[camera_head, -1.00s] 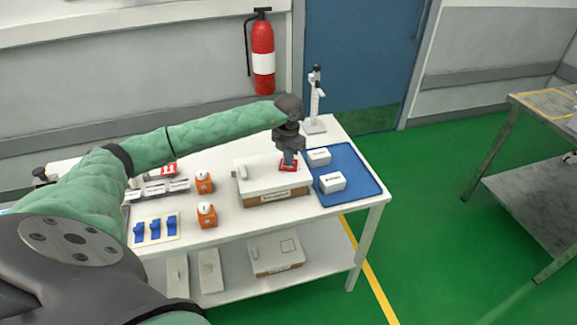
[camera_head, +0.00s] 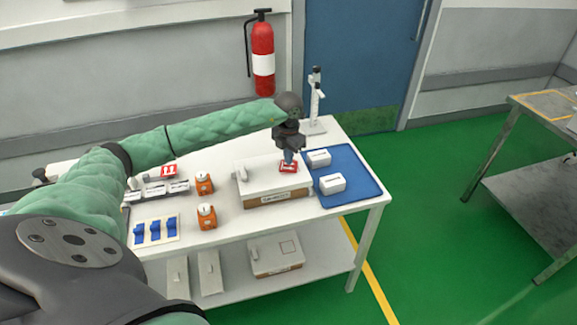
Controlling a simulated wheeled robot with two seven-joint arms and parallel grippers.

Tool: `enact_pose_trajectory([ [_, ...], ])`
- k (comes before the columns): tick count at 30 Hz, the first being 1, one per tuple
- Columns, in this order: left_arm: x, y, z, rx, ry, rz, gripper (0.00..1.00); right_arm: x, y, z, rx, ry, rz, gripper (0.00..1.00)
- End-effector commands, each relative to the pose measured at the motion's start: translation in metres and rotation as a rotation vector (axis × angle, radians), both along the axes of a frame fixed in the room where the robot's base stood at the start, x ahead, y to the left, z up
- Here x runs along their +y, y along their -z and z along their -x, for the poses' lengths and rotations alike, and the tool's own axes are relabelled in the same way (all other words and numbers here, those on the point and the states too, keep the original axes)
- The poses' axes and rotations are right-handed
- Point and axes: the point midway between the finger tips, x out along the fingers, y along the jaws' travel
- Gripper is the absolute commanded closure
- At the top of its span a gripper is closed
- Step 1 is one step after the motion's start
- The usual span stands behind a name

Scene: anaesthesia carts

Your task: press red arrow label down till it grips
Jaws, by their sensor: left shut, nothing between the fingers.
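The red arrow label (camera_head: 288,169) is a small red piece with white marking. It lies on the right part of the top of a white box (camera_head: 262,179) with a brown lower front. My left gripper (camera_head: 288,161) is shut and points down over the label. Its tip is at the label's far edge and seems to touch it; a small gap cannot be ruled out. The tip hides part of the label. My right gripper is out of view.
A blue tray (camera_head: 355,192) with two small white boxes lies just right of the white box. Orange devices (camera_head: 207,216) and blue clips (camera_head: 155,229) stand to the left. A white stand (camera_head: 315,105) rises behind. Another red label (camera_head: 168,170) lies farther left.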

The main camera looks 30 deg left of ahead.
Motion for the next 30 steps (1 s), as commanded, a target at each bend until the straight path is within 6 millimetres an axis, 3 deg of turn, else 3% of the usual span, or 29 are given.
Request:
enact_pose_trajectory([
  [22,0.0,-0.05,-0.001,-0.002,0.0,0.0,1.0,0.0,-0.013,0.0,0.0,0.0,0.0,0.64],
  [30,0.0,-0.056,0.0,-0.001,0.0,0.001,1.0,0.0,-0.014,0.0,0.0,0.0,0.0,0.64],
])
